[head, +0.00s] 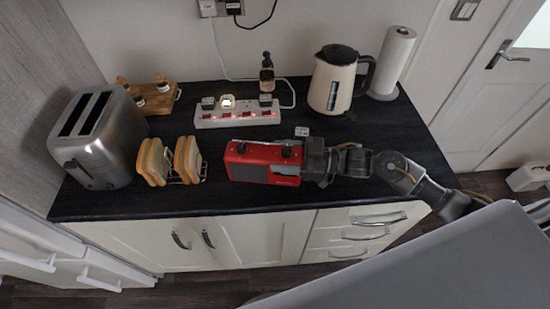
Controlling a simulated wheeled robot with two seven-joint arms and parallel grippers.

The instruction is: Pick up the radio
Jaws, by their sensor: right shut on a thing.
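The red radio (250,165) is on or just above the dark worktop, near its front edge; I cannot tell if it touches the surface. Black knobs show on its top. My right gripper (303,162) comes in from the right and is shut on the radio's right end, hiding part of it. My left gripper is not in view.
A toast rack with bread (187,160) stands left of the radio, beside a steel toaster (98,140). A white power strip (235,115) lies behind the radio. A cream kettle (331,85) and a paper roll (391,65) stand at the back right.

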